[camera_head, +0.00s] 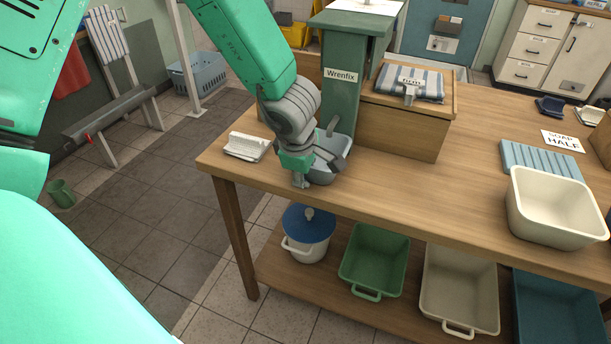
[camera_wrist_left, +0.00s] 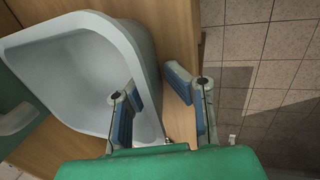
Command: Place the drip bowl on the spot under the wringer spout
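The drip bowl (camera_head: 325,174) is a pale grey-blue bowl standing on the wooden table at the foot of the green wringer post (camera_head: 341,95) labelled Wrenfix. My left gripper (camera_head: 301,180) is at the bowl's near left edge and hides part of it. In the left wrist view the bowl (camera_wrist_left: 75,70) fills the left side. There the left gripper (camera_wrist_left: 155,105) is open, with one finger over the bowl's inside and the other outside the wall; a gap shows between them. My right gripper is not in view.
A white ribbed block (camera_head: 247,146) lies left of the bowl. A wooden box (camera_head: 402,125) with a folded striped cloth (camera_head: 411,82) stands right of the post. A cream tub (camera_head: 553,208) sits at the table's right. The tabletop (camera_head: 420,195) between is clear.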

